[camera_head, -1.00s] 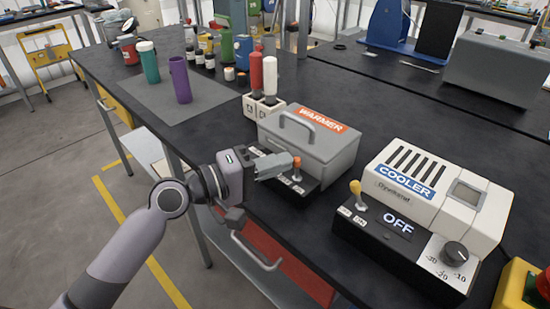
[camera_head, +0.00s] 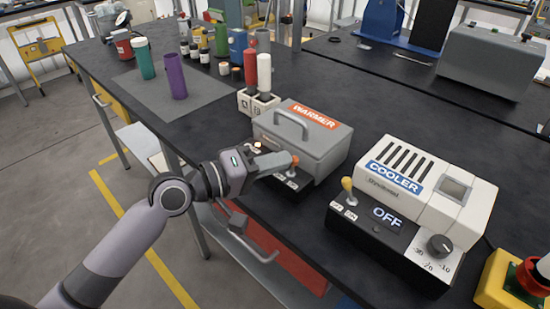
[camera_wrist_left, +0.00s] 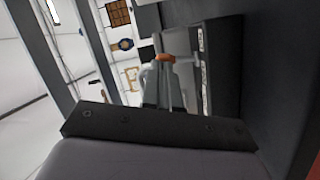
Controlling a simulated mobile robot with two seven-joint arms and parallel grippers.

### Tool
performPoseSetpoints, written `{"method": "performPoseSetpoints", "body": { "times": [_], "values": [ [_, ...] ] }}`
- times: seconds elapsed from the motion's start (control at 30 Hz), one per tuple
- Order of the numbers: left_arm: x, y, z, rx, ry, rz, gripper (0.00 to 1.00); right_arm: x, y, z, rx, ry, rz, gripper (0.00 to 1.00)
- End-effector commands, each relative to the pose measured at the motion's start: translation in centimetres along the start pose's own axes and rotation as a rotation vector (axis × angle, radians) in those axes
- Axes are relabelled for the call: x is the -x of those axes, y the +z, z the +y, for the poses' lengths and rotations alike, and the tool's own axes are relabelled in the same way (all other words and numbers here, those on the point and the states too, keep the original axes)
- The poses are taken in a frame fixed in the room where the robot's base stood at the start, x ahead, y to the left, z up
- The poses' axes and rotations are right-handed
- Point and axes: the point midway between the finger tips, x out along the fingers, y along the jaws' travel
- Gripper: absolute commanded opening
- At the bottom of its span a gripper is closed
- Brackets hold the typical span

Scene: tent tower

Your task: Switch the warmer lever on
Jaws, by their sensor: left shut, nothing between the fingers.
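The warmer (camera_head: 330,150) is a grey box with a top handle and an orange WARMER label, standing on the dark bench. Its lever (camera_head: 295,159) has an orange knob and rises from the black front panel with small white labels. A small yellowish light (camera_head: 257,145) glows at the panel's left end. My left gripper (camera_head: 284,162) is shut and empty, its fingertips right at the lever's knob; whether they touch is unclear. In the left wrist view the orange knob (camera_wrist_left: 166,58) shows just beyond the fingertips (camera_wrist_left: 163,70). My right gripper is out of view.
The cooler (camera_head: 420,190), reading OFF with a yellow lever, stands to the right. A red-topped yellow box (camera_head: 500,280) is at the right edge. A holder with red and white bottles (camera_head: 258,103) stands behind the warmer. A purple cylinder (camera_head: 177,77) stands on a grey mat.

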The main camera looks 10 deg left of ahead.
Motion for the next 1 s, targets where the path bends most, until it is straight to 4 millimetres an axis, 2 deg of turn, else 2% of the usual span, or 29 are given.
{"method": "performPoseSetpoints", "body": {
  "times": [0.43, 1.0],
  "values": [
    [-0.05, 0.13, 0.19, -0.066, -0.021, -0.001, 0.0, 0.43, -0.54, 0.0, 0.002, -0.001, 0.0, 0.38],
    [-0.09, 0.25, 0.2, -0.064, -0.02, -0.001, 0.0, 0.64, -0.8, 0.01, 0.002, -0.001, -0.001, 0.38]
  ]
}}
